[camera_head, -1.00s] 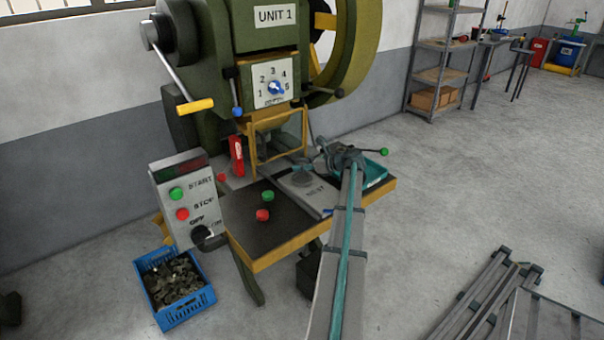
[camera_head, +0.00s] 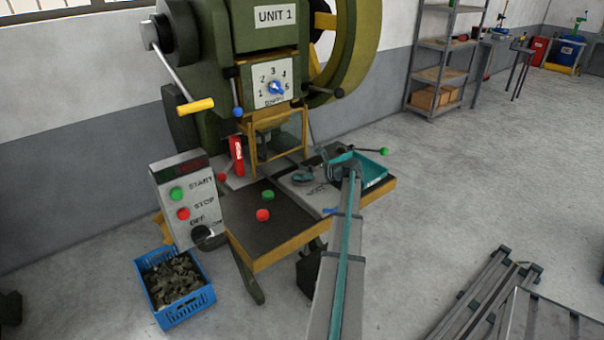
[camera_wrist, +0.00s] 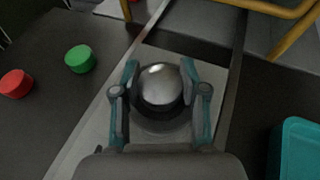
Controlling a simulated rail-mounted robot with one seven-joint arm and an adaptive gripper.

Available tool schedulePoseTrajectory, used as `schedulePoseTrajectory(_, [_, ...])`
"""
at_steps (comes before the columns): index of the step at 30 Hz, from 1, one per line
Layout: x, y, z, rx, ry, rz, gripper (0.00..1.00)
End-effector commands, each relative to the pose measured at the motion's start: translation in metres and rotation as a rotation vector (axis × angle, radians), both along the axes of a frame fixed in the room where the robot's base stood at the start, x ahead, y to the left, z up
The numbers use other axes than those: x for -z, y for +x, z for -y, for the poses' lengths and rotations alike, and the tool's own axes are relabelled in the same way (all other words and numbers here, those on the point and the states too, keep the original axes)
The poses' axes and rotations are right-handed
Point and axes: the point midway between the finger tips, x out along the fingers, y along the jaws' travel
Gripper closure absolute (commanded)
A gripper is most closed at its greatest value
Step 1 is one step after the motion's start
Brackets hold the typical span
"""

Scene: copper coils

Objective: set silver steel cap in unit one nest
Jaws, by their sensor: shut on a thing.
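The silver steel cap (camera_wrist: 160,82) is a shiny round dome between my fingertips in the wrist view. My gripper (camera_wrist: 160,92) is shut on it, one teal-edged finger on each side. The gripper (camera_head: 306,174) also shows in the head view, low over the light nest plate (camera_head: 325,199) of the UNIT 1 press. In the wrist view the plate (camera_wrist: 72,160) lies under the cap, with a dark round area around the cap's lower edge. Whether the cap touches the nest or is just above it, I cannot tell.
A green cap (camera_wrist: 81,58) and a red cap (camera_wrist: 15,84) lie on the dark table left of the plate. A teal tray (camera_wrist: 298,150) is at the right. The yellow guard frame (camera_head: 278,137) stands behind the nest. A control box (camera_head: 189,200) is at the left.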

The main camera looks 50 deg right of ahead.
Motion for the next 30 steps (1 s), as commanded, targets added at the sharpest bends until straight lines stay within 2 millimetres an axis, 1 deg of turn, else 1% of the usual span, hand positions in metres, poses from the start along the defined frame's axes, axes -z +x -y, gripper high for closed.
schedulePoseTrajectory(6, [0.009, 0.000, 0.000, -0.001, 0.000, -0.007, 0.88])
schedulePoseTrajectory(11, [0.013, -0.001, -0.001, -0.002, 0.000, -0.010, 0.88])
schedulePoseTrajectory(12, [0.013, -0.001, -0.001, -0.002, 0.000, -0.010, 0.52])
schedulePoseTrajectory(14, [0.014, -0.001, -0.001, -0.002, 0.000, -0.010, 0.42])
schedulePoseTrajectory(15, [0.014, -0.001, -0.001, -0.002, 0.000, -0.010, 0.35])
schedulePoseTrajectory(16, [0.014, -0.001, -0.001, -0.002, 0.001, -0.010, 0.32])
schedulePoseTrajectory(27, [0.016, -0.002, 0.001, 0.003, 0.003, -0.012, 0.32])
schedulePoseTrajectory(30, [0.013, -0.003, 0.001, 0.004, 0.003, -0.011, 0.32])
